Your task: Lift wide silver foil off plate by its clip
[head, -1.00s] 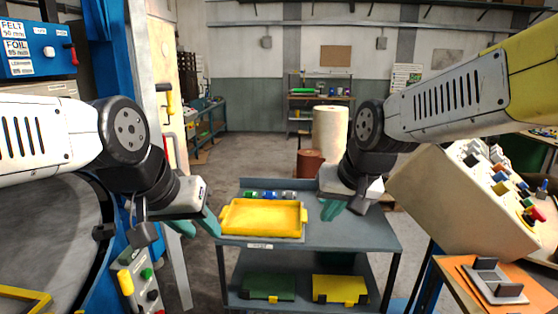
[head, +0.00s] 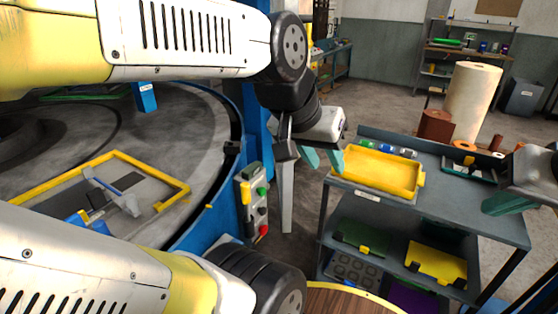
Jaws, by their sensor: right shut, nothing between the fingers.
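A plate with a yellow frame (head: 158,171) lies on the large round grey machine bed at the left. Its surface is grey, with a small dark rectangle, a grey-blue bar-like piece (head: 103,190) and a blue part on it. I cannot tell which of these is the wide silver foil or its clip. My right gripper (head: 500,203) is shut and empty at the right edge, over the cart.
The grey cart (head: 480,215) carries the yellow tray (head: 375,172), several small coloured items and a dark tray. Green and yellow cases sit on its lower shelf. A control box with buttons (head: 252,203) stands beside the machine's blue rim. A round wooden top (head: 345,300) shows at the bottom.

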